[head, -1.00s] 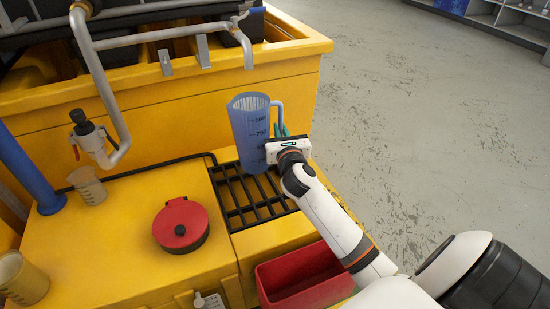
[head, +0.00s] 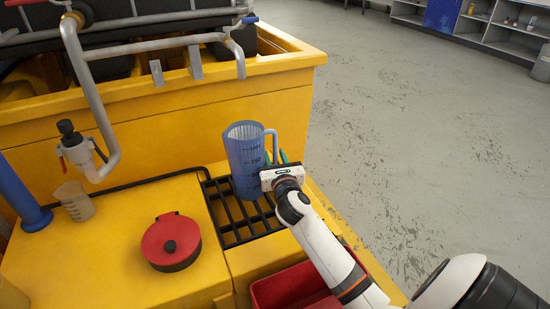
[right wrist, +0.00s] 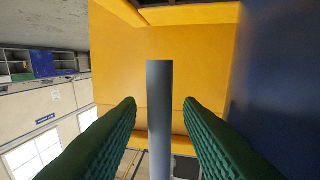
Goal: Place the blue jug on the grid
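The blue jug (head: 246,165) is upright on the black grid (head: 229,228), toward its far right part, and its base appears to rest on the bars. My right gripper (head: 278,160) is at the jug's right side, at its handle. In the right wrist view, the green fingers stand apart on both sides of the handle (right wrist: 160,115), with a gap on each side. The jug's body (right wrist: 285,80) fills the right edge there. My left gripper is not in view.
A red lidded pot (head: 171,243) stands left of the grid, with a small beaker (head: 74,201) behind it. A red bin (head: 295,287) is in front of the grid. A grey pipe and valve (head: 76,147) rise at the left. Open floor lies to the right.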

